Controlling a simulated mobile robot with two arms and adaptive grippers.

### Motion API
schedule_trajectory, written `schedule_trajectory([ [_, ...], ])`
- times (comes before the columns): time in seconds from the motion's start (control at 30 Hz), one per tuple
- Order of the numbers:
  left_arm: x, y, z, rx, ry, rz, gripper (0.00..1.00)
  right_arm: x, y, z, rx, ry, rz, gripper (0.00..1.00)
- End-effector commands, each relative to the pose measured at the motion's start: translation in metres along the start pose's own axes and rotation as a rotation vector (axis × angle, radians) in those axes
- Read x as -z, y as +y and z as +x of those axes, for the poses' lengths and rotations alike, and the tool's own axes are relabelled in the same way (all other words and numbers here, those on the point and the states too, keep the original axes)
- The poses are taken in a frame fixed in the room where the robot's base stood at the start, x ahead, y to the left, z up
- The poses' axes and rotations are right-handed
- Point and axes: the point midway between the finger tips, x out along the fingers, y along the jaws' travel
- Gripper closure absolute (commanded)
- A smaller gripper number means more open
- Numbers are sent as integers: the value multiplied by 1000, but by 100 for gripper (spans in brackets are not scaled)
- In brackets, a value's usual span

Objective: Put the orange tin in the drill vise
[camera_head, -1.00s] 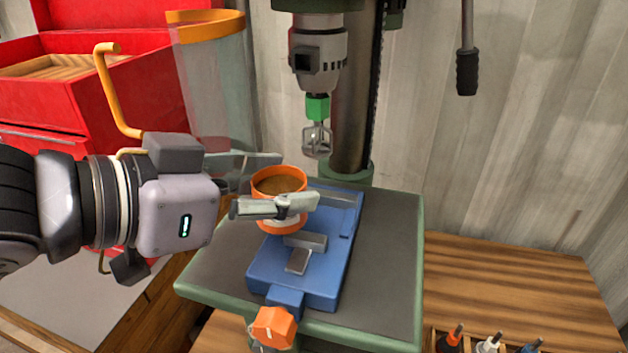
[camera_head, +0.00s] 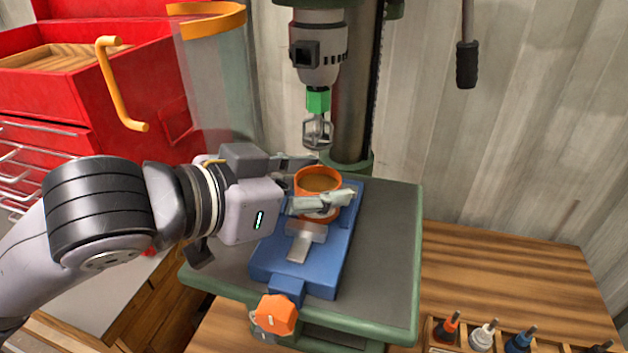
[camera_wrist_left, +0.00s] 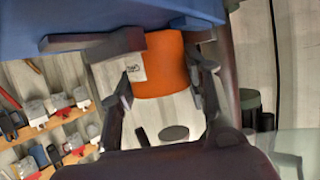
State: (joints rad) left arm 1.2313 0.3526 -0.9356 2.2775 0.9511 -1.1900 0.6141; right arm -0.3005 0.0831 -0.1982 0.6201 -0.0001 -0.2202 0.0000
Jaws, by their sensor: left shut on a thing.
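The orange tin (camera_head: 318,180), open on top with brown contents, is upright over the back part of the blue drill vise (camera_head: 290,262). My left gripper (camera_head: 318,188) is shut on the tin, one finger on its near side and one on its far side. The left wrist view also shows the orange tin (camera_wrist_left: 160,65) between the two fingers (camera_wrist_left: 165,80), close to the blue vise (camera_wrist_left: 200,12). The vise's grey jaw (camera_head: 300,243) lies in front of the tin. I cannot tell whether the tin touches the vise bed. My right gripper is not in view.
The drill press's beater-like tool (camera_head: 317,132) hangs just above and behind the tin. The vise's orange knob (camera_head: 276,313) is at the front. A clear guard (camera_head: 215,90) and red tool chest (camera_head: 70,100) stand at the left. The press table (camera_head: 385,260) is bare at the right.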

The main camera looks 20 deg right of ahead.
Motion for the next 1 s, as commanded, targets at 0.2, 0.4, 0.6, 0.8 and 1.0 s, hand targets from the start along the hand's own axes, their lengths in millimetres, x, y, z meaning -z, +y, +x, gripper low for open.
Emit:
schedule_trajectory([
  [0.2,-2,0,1,0,-1,0,46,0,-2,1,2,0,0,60],
  [0.4,-2,0,1,1,-1,0,36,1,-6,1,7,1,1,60],
  [0.6,-2,0,0,1,-1,0,36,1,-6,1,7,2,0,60],
  [0.8,2,-1,-10,2,1,0,36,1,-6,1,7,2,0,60],
  [1.0,2,-2,-51,5,2,1,36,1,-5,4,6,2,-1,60],
])
